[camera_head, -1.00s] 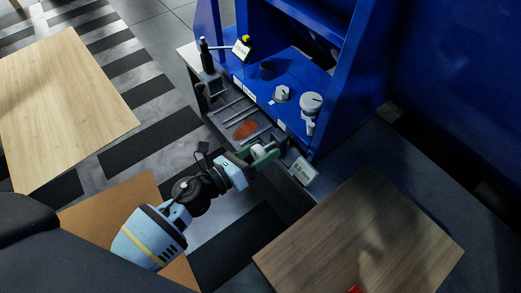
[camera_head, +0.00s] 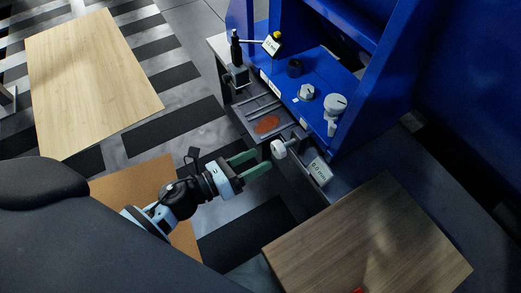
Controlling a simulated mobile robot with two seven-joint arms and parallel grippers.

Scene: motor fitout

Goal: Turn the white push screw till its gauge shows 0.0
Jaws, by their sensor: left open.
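The white push screw (camera_head: 279,149) sticks out at the front edge of the blue station, with its round white knob facing my left arm. Its gauge (camera_head: 319,172) is a small tilted display to the right of the knob. The digits are small and seem to read 0.0 mm. My left gripper (camera_head: 258,163) has green fingers spread apart and empty. It is left of the knob, with a gap between the fingertips and the knob. My right gripper is out of view.
The blue station (camera_head: 345,97) carries a white dial (camera_head: 306,92), a white handled knob (camera_head: 335,103) and a black cup (camera_head: 295,68). A second display (camera_head: 272,45) stands at the back. A brown wooden top (camera_head: 370,240) lies front right; a pale one (camera_head: 90,80) lies left.

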